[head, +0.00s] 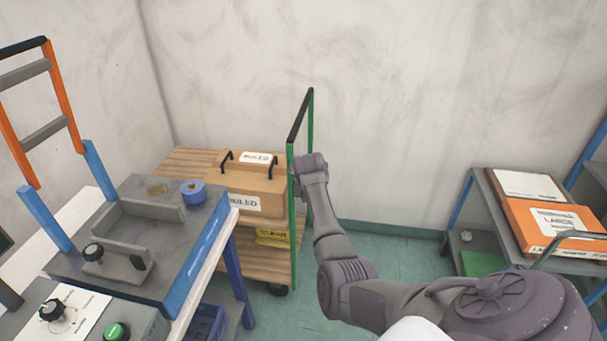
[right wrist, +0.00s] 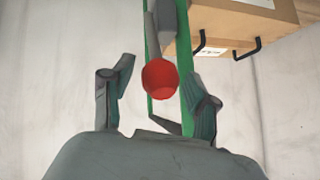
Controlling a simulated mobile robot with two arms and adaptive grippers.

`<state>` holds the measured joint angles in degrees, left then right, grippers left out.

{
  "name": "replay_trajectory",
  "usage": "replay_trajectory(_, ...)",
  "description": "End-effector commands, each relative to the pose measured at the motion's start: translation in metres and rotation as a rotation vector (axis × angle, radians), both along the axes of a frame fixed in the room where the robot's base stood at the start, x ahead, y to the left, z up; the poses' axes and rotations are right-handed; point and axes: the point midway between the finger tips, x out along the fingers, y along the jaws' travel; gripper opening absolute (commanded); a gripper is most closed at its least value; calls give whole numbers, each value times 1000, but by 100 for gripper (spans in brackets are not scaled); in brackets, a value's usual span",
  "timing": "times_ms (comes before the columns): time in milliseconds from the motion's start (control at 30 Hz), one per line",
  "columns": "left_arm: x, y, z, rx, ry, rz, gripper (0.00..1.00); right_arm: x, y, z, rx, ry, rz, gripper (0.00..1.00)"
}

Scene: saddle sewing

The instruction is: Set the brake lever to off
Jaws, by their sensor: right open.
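The brake lever's red ball knob (right wrist: 160,79) shows in the right wrist view, at the end of a grey rod beside the cart's green frame (right wrist: 186,60). My right gripper (right wrist: 163,85) is open, with one finger on each side of the knob and gaps between. It is not shut on the knob. In the head view my right arm reaches to the cart's green push handle (head: 311,130), and my wrist hides the lever there. I see no off marking. My left gripper is not in view.
The wooden cart (head: 190,160) carries a cardboard box (head: 240,185) with black handles and a yellow item (head: 272,238) below. A workbench with a grey-blue fixture (head: 155,245) stands at left. A shelf with an orange box (head: 550,225) stands at right. Green floor (head: 400,255) lies between.

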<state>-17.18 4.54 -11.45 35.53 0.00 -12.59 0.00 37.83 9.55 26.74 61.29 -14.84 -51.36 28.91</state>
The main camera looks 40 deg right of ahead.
Motion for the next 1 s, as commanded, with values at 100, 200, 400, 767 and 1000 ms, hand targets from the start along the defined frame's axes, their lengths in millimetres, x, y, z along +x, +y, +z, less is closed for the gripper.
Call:
replay_trajectory(100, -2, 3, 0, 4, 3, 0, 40, -1, 1, 0, 1, 2, 0, 59)
replay_trajectory(200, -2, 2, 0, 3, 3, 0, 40, -6, 4, 4, 1, 2, 1, 59)
replay_trajectory(400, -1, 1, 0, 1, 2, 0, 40, -24, 17, 25, 0, -1, 0, 59)
replay_trajectory(767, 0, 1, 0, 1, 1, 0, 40, -64, 44, 70, 0, -1, 0, 59)
replay_trajectory(1000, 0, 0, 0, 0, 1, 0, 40, -73, 50, 80, -1, -1, 1, 59)
